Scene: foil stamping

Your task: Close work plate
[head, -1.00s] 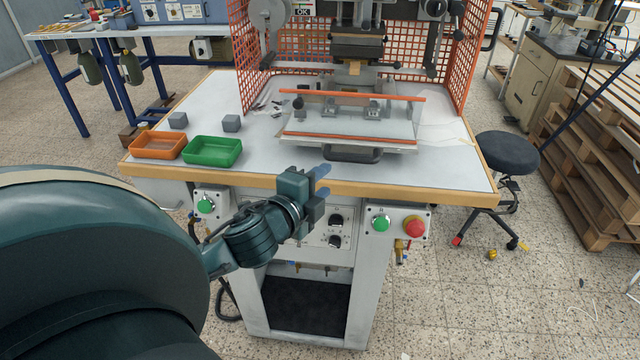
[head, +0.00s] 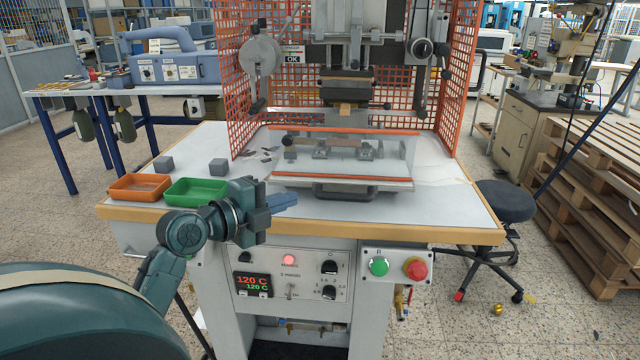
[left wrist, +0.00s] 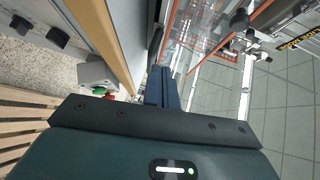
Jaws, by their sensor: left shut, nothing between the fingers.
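The work plate (head: 345,182) is a light, flat plate at the front of the stamping press, behind a clear guard (head: 395,157) with orange edge strips. A dark handle (head: 345,193) sits at its front edge. My left gripper (head: 284,201) is shut and empty, just left of the handle and apart from it, above the table's front edge. In the left wrist view its shut fingers (left wrist: 163,88) point toward the guard. My right gripper is not in view.
A control panel (head: 290,283) and a red button (head: 415,268) are below the edge. A stool (head: 506,202) stands right. The table's right front is clear.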

